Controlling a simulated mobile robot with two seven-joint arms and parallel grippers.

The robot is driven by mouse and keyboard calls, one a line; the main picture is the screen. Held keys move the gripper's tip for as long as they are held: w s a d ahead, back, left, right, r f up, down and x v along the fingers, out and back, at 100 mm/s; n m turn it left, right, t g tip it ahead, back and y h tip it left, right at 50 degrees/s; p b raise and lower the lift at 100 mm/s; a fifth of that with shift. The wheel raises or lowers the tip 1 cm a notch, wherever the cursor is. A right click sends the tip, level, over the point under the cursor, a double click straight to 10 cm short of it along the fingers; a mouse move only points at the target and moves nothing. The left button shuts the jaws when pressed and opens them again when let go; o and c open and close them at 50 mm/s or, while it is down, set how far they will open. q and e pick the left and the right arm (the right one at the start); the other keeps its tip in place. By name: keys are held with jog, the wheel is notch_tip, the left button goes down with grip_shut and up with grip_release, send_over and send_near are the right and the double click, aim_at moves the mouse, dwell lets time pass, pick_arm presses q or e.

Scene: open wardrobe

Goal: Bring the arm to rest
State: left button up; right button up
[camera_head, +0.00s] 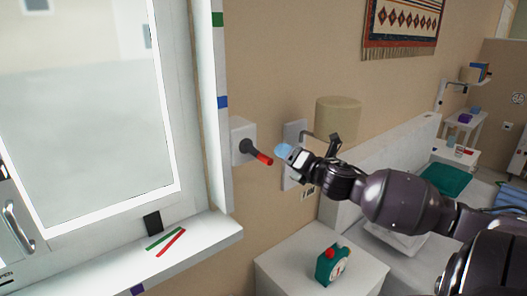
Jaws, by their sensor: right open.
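My right arm comes in from the right edge. Its dark gripper (302,158) is open, in front of the tan wall beside the bed. Its jaws overlap a white wall plate (295,131) in the picture, and I cannot tell how far apart they are. A pale blue piece shows at the gripper's tip; I cannot tell whether it belongs to the gripper. To the left, a black lever with a red end (263,158) sticks out of a white wall box (243,129), apart from the gripper. My left gripper is not in view.
A lamp with a beige shade (340,115) is on the wall behind my gripper. Below, a white nightstand (285,272) carries a green clock (332,265). A white-framed window (85,110) and sill (215,238) fill the left. The bed (400,155) is behind my arm.

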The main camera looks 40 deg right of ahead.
jog(key=shift+s, duration=0.3)
dwell(0.5)
